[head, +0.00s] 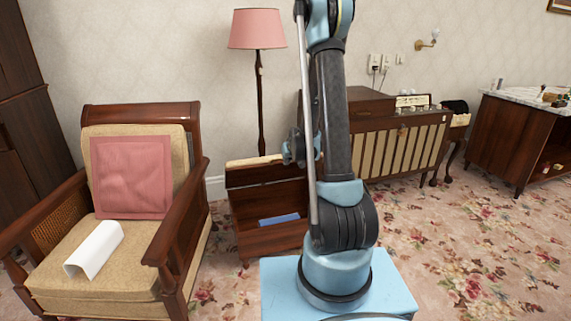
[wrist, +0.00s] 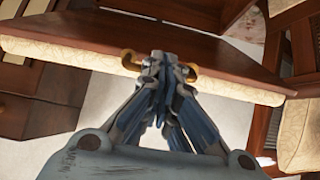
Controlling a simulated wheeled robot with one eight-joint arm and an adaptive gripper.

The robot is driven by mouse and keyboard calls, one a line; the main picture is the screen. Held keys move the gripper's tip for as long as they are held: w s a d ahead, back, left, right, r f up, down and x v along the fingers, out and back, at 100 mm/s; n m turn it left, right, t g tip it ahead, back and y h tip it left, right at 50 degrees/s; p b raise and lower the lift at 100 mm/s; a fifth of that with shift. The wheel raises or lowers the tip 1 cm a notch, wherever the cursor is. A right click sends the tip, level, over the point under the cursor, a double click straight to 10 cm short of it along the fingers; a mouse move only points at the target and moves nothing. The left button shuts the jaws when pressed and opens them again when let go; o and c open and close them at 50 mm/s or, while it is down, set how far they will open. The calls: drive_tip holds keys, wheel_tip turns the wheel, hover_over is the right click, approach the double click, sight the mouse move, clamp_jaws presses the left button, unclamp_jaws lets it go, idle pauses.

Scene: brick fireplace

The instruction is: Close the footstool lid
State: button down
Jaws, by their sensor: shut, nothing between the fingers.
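The footstool (head: 255,225) is a dark wooden box in the head view, between the armchair and my arm. Its lid (head: 253,173), wood with a cream padded side, is raised at the back, so the box stands open. A blue item (head: 279,220) lies inside. My arm hides the footstool's right side. My gripper (wrist: 167,62) is shut and empty. In the wrist view its tips are at the lid's cream padded edge (wrist: 75,54), below the wooden panel; I cannot tell whether they touch. In the head view the gripper is mostly hidden behind my arm.
An armchair (head: 185,240) with a pink cushion (head: 132,175) and a white curved object (head: 95,249) stands close on the left. A floor lamp (head: 258,30) is behind the footstool. A slatted wooden cabinet (head: 405,145) stands behind at right. Floral carpet (head: 470,240) is clear at right.

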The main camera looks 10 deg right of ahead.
drive_tip(key=s+d+r, duration=0.2)
drive_tip(key=s, duration=0.5)
drive_tip(key=w+a+r+g+h, duration=0.1)
drive_tip(key=w+a+r+g, duration=0.2)
drive_tip(key=w+r, duration=0.35)
drive_tip(key=w+a+r+g, duration=0.3)
drive_tip(key=w+r, duration=0.3)
drive_tip(key=w, duration=0.1)
drive_tip(key=x, duration=1)
drive_tip(key=f, duration=0.1)
drive_tip(key=s+f, duration=0.1)
drive_tip(key=shift+s+d+f, duration=0.2)
drive_tip(key=shift+f, duration=0.15)
drive_tip(key=shift+s+f, duration=0.35)
drive_tip(key=shift+f, duration=0.15)
drive_tip(key=shift+d+f, duration=0.1)
